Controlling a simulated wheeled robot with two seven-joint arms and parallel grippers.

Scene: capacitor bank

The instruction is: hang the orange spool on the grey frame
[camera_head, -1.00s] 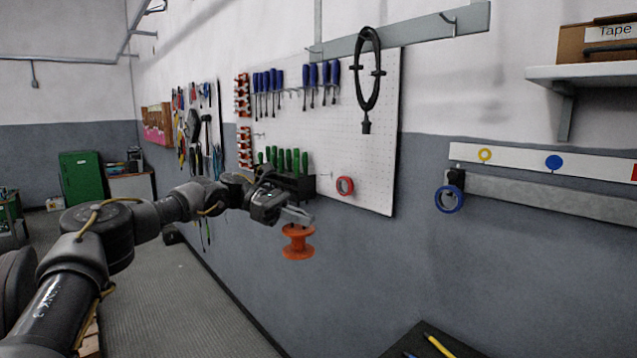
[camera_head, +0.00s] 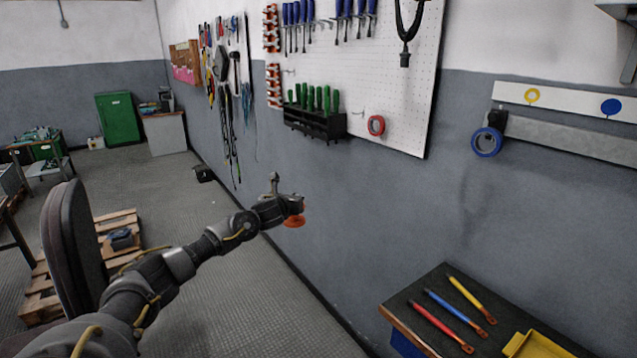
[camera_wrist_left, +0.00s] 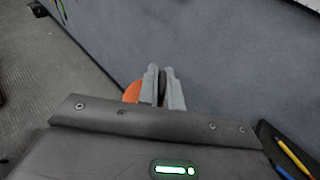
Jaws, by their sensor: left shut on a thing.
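The orange spool (camera_head: 294,221) shows only in part below my left gripper (camera_head: 299,207) in the head view, close to the grey-blue lower wall. The gripper hides the rest of it. In the left wrist view an orange edge of the spool (camera_wrist_left: 132,92) shows left of the two near-closed fingertips (camera_wrist_left: 163,82). My left gripper is shut on the spool and holds it off the floor. A grey rail (camera_head: 570,136), which may be the grey frame, is on the wall at right, apart from the spool. My right gripper is not in view.
A blue ring (camera_head: 487,142) hangs at the rail's left end, below a white strip (camera_head: 570,102) with coloured dots. A pegboard (camera_head: 400,95) holds tools and a red ring (camera_head: 376,125). A dark table (camera_head: 430,290) with several coloured tools stands at lower right.

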